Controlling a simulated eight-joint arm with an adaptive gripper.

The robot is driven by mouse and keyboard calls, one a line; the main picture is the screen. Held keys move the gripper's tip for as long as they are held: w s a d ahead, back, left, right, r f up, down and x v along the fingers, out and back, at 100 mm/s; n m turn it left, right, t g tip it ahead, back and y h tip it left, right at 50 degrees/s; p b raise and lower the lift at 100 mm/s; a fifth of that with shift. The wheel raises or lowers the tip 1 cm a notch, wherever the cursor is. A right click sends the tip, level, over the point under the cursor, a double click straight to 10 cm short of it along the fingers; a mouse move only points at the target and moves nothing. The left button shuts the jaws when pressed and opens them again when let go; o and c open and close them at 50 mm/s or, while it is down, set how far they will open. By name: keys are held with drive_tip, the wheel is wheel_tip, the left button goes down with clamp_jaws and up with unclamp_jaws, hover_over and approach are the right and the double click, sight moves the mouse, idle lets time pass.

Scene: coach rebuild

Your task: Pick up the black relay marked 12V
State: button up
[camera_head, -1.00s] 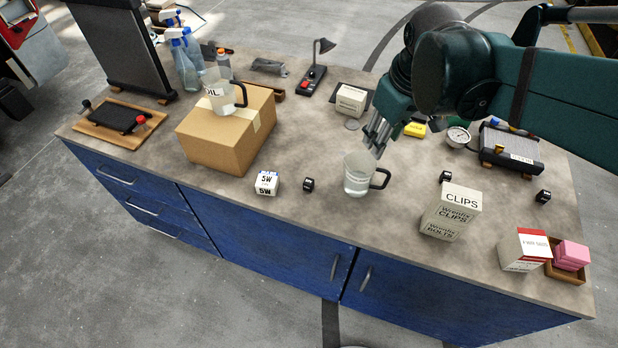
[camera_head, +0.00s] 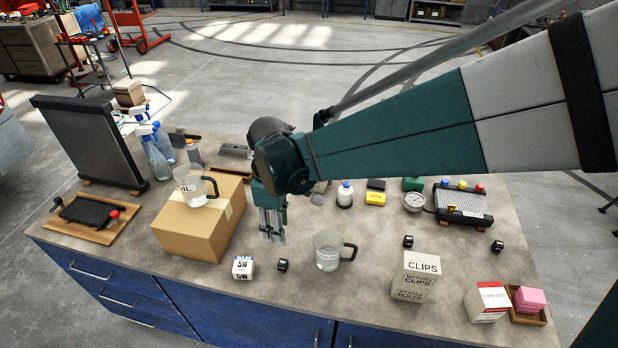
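Several small black cubes stand on the bench. One black cube (camera_head: 283,265) is near the front edge, between the white 5W box and the clear jug. Another black cube (camera_head: 408,241) is behind the CLIPS box, and a third black cube (camera_head: 497,246) is farther right. Their markings are too small to read, so I cannot tell which is the 12V relay. My gripper (camera_head: 273,240) points down above the bench, just behind and slightly left of the first cube. Its fingers show narrow gaps between them and hold nothing visible.
A white 5W box (camera_head: 243,267) and a clear jug (camera_head: 327,251) flank the nearest cube. A cardboard box (camera_head: 190,232) with another jug (camera_head: 192,190) on top stands left. The CLIPS box (camera_head: 416,277) and a red-white box (camera_head: 487,302) stand right. Bare bench lies behind the clear jug.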

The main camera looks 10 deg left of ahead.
hover_over(283, 262)
wheel_tip(283, 262, down, 11)
drive_tip(key=shift+a+f, duration=0.1)
idle(0.4)
drive_tip(key=shift+f, duration=1.25)
drive_tip(key=shift+f, duration=0.15)
drive_tip(key=shift+f, duration=2.45)
drive_tip(key=shift+c, duration=0.2)
drive_tip(key=c, duration=0.9)
